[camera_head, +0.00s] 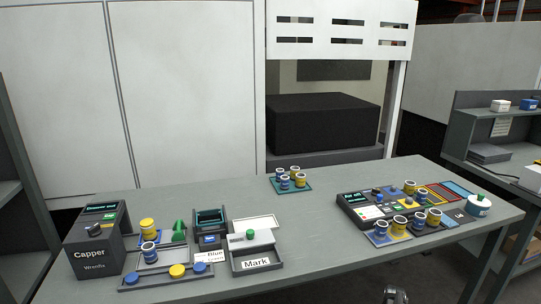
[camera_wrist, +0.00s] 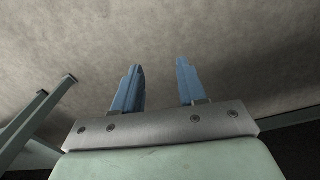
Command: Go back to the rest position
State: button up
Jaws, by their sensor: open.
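My gripper (camera_wrist: 158,68) shows in the wrist view with its two blue fingers apart and nothing between them. Beyond the fingers is only a plain, mottled grey surface. No jar or cap is near the fingers. In the head view I cannot make out my gripper for certain; a small grey part shows at the bottom edge, right of centre, and I cannot tell what it is. No part of the arm reaches over the table (camera_head: 340,262) there.
On the table are a capper (camera_head: 95,240), a green-knobbed "Mark" station (camera_head: 257,258), a teal tray (camera_head: 277,190) of jars, a control panel (camera_head: 357,211) with jars beside it, and a white round pot (camera_head: 478,206). The table's middle is clear. A grey shelf (camera_head: 500,115) stands right.

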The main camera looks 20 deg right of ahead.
jog(key=s+a+f+n+g+y, duration=0.15)
jog(key=s+a+f, duration=0.3)
jog(key=a, duration=0.95)
jog(key=s+a+f+n+g+h, duration=0.1)
jog(key=s+a+f+g, duration=0.4)
jog(key=a, duration=0.9)
jog(key=s+a+r, duration=0.2)
jog(key=s+a, duration=1.4)
jog(key=s, duration=0.3)
jog(key=shift+s+a, duration=0.15)
jog(key=shift+a, duration=0.2)
